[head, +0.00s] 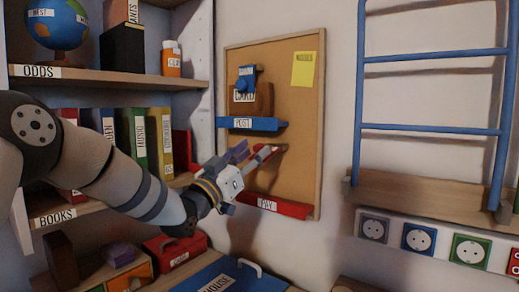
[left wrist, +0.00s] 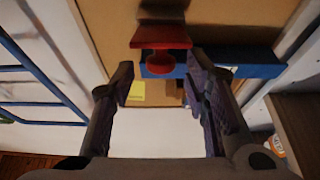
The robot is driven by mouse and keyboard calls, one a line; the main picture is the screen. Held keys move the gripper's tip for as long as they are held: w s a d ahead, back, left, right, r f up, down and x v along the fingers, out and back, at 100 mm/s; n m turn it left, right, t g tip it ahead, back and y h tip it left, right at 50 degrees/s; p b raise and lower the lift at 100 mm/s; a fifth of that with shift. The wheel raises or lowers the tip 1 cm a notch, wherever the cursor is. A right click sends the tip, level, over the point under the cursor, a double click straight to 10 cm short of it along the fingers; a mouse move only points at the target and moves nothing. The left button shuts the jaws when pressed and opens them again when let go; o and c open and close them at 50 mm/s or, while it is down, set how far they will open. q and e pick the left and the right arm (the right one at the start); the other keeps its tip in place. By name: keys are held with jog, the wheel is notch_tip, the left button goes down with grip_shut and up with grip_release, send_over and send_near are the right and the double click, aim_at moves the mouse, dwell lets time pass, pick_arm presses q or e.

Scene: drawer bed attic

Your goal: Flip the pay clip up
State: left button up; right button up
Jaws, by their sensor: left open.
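The red pay clip (head: 292,209) is a ledge low on the corkboard, labelled PAY. In the left wrist view, a red flat part with a rounded knob (left wrist: 160,58) shows just beyond and between my fingertips. My left gripper (head: 268,155) reaches in from the left in front of the board, above the red ledge. In the left wrist view its two fingers (left wrist: 162,84) are spread apart with nothing clamped between them. A small red patch shows by the fingertips in the head view. The arm hides part of the board, and contact is unclear. My right gripper is not in view.
The corkboard (head: 306,130) also carries a blue POST ledge (head: 254,124) and a yellow note (head: 305,69). A shelf with books (head: 139,135) stands at left. A blue ladder (head: 432,128) and sockets (head: 421,239) are at right. A blue box lid (head: 222,275) lies below.

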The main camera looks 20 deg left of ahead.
aim_at(259, 145)
pick_arm(q)
jog(key=x, duration=0.2)
jog(key=shift+w+d, duration=0.15)
jog(key=shift+w, duration=0.2)
jog(key=shift+w+r, duration=0.25)
jog(key=shift+r, duration=0.05)
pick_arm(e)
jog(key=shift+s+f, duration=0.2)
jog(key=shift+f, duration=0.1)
pick_arm(q)
jog(key=shift+c, duration=0.2)
grip_shut()
jog(key=shift+s+d+r+g+p, duration=0.1)
jog(key=shift+r+g+p, duration=0.15)
jog(key=shift+r+p, duration=0.25)
jog(key=shift+s+d+r+g+p, duration=0.1)
jog(key=shift+r+g+p, duration=0.2)
jog(key=shift+r, duration=0.35)
jog(key=shift+w+a+f+g+y, duration=0.1)
jog(key=shift+w+f+g+y, duration=0.1)
jog(key=shift+g+y, duration=0.1)
jog(key=shift+w+f, duration=0.15)
jog(key=shift+f, duration=0.15)
jog(key=shift+o, duration=0.2)
grip_release()
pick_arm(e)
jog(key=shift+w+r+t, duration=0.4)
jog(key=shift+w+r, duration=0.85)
pick_arm(q)
jog(key=shift+f, duration=0.1)
